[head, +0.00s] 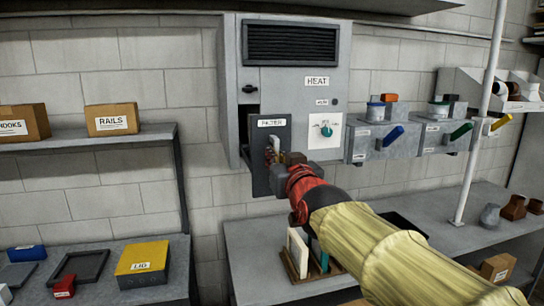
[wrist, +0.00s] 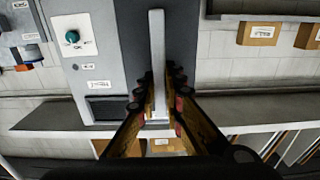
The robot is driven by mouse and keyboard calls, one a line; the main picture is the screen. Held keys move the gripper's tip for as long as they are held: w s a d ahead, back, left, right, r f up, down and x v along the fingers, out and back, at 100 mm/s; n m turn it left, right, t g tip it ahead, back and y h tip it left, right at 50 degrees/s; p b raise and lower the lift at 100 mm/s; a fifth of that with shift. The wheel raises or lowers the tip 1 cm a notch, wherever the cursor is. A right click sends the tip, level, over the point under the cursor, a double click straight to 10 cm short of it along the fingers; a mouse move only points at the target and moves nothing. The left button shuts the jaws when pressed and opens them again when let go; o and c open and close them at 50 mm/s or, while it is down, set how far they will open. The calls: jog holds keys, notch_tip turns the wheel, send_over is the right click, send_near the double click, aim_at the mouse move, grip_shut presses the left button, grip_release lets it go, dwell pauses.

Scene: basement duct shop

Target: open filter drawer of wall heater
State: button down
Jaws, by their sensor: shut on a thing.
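The wall heater (head: 291,82) is a pale grey cabinet with a black grille and a HEAT label. Its filter drawer (head: 284,135) has a dark grey front with a FILTER label. The front seems to stand out from the cabinet, with a dark gap above it. In the wrist view, a pale upright handle bar (wrist: 157,45) runs down the dark drawer front (wrist: 184,30). My gripper (wrist: 158,90) is shut on this handle, one finger on each side. In the head view, my gripper (head: 272,154) partly hides the handle and lower drawer front.
A teal knob (head: 326,131) sits on a white plate right of the drawer. A bench (head: 250,240) lies below, holding a wooden rack (head: 292,272). A shelf (head: 75,142) with cardboard boxes stands left.

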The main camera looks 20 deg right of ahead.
jog(key=shift+s, duration=0.7)
jog(key=c, duration=1.9)
grip_release()
jog(key=shift+s, duration=0.1)
jog(key=s, duration=1.1)
jog(key=shift+s, duration=0.4)
